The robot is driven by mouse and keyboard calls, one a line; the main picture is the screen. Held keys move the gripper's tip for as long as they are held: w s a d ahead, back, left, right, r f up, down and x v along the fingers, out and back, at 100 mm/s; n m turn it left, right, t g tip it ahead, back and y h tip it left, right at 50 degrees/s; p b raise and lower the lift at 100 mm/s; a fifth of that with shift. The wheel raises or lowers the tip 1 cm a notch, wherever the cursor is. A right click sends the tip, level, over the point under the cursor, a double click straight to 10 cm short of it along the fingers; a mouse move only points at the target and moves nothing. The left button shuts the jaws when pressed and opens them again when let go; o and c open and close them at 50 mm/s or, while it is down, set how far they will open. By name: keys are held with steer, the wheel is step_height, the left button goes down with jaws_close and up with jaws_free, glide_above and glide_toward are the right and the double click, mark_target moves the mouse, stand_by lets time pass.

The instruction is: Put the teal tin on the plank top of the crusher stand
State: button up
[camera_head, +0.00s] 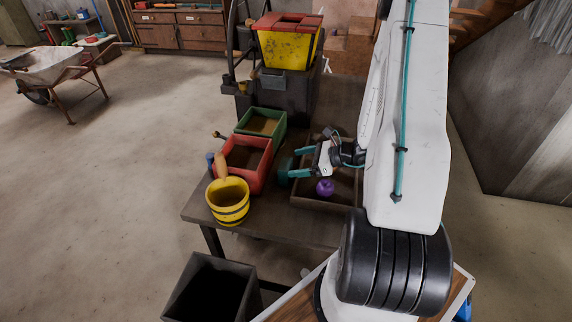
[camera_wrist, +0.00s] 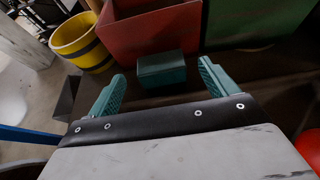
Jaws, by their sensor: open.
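The teal tin (camera_wrist: 162,70) is a small dark teal box. In the wrist view it lies just ahead of my open fingers, roughly centred between their tips. In the head view the tin (camera_head: 284,171) shows at the left edge of the brown wooden tray (camera_head: 322,207), partly hidden by my gripper (camera_head: 293,162). My gripper is open, with teal fingers pointing left, and holds nothing. A dark crusher-like stand (camera_head: 278,100) at the back carries a yellow hopper (camera_head: 285,50) with a red rim.
A red bin (camera_head: 262,180), a green bin (camera_head: 281,131) and a yellow bucket (camera_head: 228,213) stand left of the tin on the dark table (camera_head: 275,228). A purple object (camera_head: 324,188) lies in the tray. A dark open bin (camera_head: 190,300) stands on the floor in front.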

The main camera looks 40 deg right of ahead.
steer(key=v, duration=0.5)
steer(key=s+a+r+n+g+y, duration=0.1)
steer(key=s+a+r+n+g, duration=0.1)
steer(key=a+r+n+g, duration=1.05)
steer(key=s+a+r+n+t+h, duration=0.1)
steer(key=s+a+r+n+h, duration=0.3)
steer(key=s+r+n, duration=0.4)
steer(key=s+a+r+n+t+h, duration=0.2)
steer(key=s+a+r+n+h, duration=0.3)
steer(key=s+a+r+n, duration=0.2)
steer(key=shift+s+r+n, duration=0.45)
steer(key=shift+s+r, duration=0.2)
steer(key=shift+r, duration=0.05)
